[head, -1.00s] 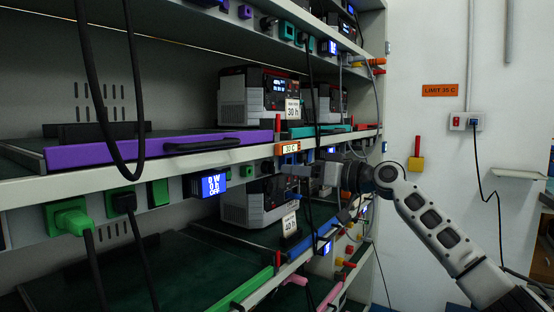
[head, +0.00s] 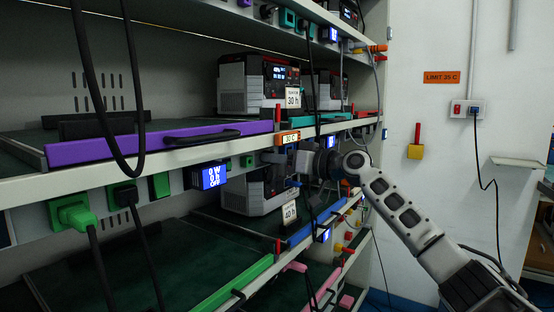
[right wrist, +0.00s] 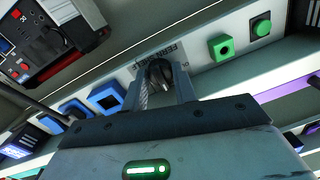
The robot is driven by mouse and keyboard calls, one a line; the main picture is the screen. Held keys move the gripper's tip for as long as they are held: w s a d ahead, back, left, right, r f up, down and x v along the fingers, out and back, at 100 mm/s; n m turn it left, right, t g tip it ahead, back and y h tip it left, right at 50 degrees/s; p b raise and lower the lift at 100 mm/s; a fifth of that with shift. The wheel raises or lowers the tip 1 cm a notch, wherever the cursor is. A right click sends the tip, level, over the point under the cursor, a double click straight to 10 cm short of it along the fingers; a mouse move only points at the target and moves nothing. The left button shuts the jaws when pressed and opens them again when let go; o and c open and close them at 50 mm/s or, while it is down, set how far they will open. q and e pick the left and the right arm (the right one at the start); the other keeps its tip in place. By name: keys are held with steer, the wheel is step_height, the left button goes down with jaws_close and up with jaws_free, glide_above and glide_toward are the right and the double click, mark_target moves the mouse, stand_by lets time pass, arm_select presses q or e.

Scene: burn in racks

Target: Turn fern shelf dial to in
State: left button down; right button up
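A dark dial (right wrist: 160,73) sits on the shelf's pale front strip in the right wrist view, by a small lettered plate (right wrist: 157,52). A green socket (right wrist: 221,47) and green button (right wrist: 261,24) share the strip. My left gripper is out of view.
A purple-edged tray (head: 130,151) lies on the shelf above; a green-edged tray (head: 235,288) lies below. Black cables (head: 134,90) hang in front at left. A power unit (head: 250,190) stands behind my right gripper. A display (head: 213,177) reads 0 W, OFF.

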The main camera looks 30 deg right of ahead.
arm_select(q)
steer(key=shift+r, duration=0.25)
arm_select(e)
steer(key=shift+m, duration=0.3)
arm_select(q)
steer(key=p, duration=0.2)
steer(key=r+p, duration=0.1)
steer(key=p, duration=0.1)
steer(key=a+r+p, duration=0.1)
steer(key=p, duration=0.1)
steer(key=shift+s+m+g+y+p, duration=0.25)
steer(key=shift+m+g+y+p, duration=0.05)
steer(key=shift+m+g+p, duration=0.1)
arm_select(e)
steer(key=m, duration=1.1)
steer(key=shift+m+t, duration=0.3)
steer(key=shift+t, duration=0.1)
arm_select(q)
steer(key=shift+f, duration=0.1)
arm_select(e)
steer(key=o, duration=1)
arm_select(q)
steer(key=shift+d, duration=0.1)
